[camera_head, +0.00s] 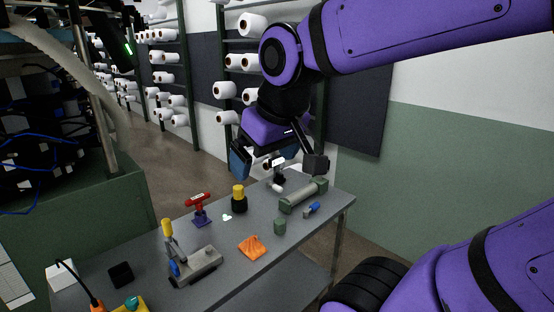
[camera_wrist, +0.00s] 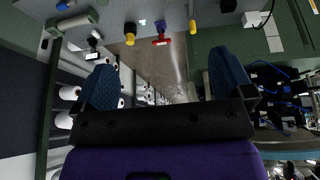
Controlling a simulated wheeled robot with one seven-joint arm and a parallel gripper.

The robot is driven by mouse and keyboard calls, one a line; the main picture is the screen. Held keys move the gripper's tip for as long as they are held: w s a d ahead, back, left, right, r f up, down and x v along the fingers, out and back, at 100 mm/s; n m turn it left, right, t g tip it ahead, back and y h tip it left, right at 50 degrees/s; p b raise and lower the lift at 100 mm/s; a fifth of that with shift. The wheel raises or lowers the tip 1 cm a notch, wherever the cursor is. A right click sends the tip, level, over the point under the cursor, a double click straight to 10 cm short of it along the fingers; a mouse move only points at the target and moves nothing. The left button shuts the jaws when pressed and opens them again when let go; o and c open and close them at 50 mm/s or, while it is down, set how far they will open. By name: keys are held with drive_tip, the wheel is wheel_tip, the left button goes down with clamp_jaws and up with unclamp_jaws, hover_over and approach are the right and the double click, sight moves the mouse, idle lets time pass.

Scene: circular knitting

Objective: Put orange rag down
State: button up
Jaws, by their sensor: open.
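The orange rag (camera_head: 252,247) lies crumpled on the grey table (camera_head: 225,280), near its middle front. My gripper (camera_head: 278,163) is raised above the back right part of the table, well apart from the rag. It is open and holds nothing. In the wrist view its two blue finger pads (camera_wrist: 165,85) stand wide apart with empty space between them. The rag does not show in the wrist view.
Around the rag stand a metal tool with a yellow handle (camera_head: 190,265), a green cylinder (camera_head: 280,226), a yellow-black piece (camera_head: 239,200) and a red-topped tool (camera_head: 199,207). A grey-green roller (camera_head: 303,195) lies at the right. Racks of white yarn cones (camera_head: 165,58) stand behind.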

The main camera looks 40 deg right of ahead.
drive_tip(key=shift+s+a+r, duration=0.2)
drive_tip(key=shift+s, duration=0.75)
drive_tip(key=shift+s+a+r, duration=0.15)
drive_tip(key=shift+s, duration=0.8)
